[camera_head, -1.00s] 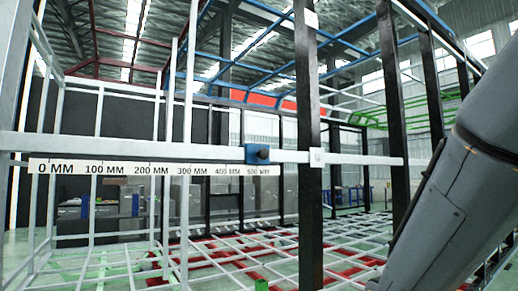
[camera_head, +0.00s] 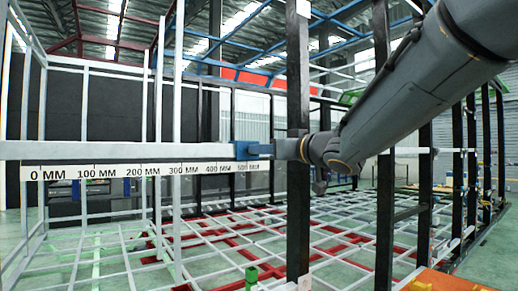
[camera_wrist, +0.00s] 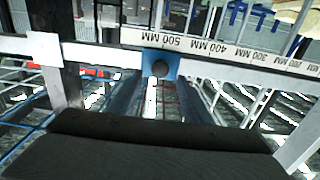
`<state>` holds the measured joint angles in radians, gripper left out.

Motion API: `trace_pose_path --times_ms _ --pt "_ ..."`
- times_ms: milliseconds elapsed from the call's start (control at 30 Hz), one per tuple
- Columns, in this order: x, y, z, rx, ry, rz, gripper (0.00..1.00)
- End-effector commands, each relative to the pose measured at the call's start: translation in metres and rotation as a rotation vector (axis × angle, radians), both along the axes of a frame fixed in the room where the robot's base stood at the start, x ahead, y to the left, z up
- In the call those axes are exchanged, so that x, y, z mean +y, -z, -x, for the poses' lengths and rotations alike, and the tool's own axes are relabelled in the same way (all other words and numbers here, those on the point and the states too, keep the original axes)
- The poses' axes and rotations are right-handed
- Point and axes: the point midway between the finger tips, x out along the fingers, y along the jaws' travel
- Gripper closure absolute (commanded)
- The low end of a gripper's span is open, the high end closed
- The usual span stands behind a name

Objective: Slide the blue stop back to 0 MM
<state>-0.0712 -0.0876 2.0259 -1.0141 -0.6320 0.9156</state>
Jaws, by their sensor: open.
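The blue stop (camera_head: 243,150) sits on a pale horizontal rail, above the 500 MM mark. It also shows in the wrist view (camera_wrist: 171,60) with a dark round knob on its face. My gripper (camera_head: 268,150) reaches it from the right in the head view. In the wrist view my gripper (camera_wrist: 160,82) is open, its two dark fingers pointing at the stop, one to each side of the knob. I cannot tell whether the fingers touch the stop. The 0 MM mark (camera_head: 48,174) is at the left end of the scale strip.
The pale rail (camera_head: 110,150) runs clear to the left of the stop, with the scale strip (camera_head: 150,171) below it. A black upright post (camera_head: 298,215) stands just right of the stop. Several thin white uprights cross behind or near the rail.

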Motion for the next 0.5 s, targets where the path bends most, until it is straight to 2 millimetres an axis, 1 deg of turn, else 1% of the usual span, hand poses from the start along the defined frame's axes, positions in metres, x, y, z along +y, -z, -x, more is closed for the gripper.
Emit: trace_pose_path --times_ms 33,100,200,333,500 --pt "0.006 0.000 -0.007 0.002 -0.002 0.001 0.56" --pt "0.011 0.001 -0.015 0.002 0.000 0.000 0.56" --pt "0.017 0.000 -0.025 0.001 0.000 0.002 0.56" --pt "0.021 0.000 -0.032 0.001 0.001 0.001 0.56" --pt "0.023 0.001 -0.034 0.000 0.002 0.001 0.56"
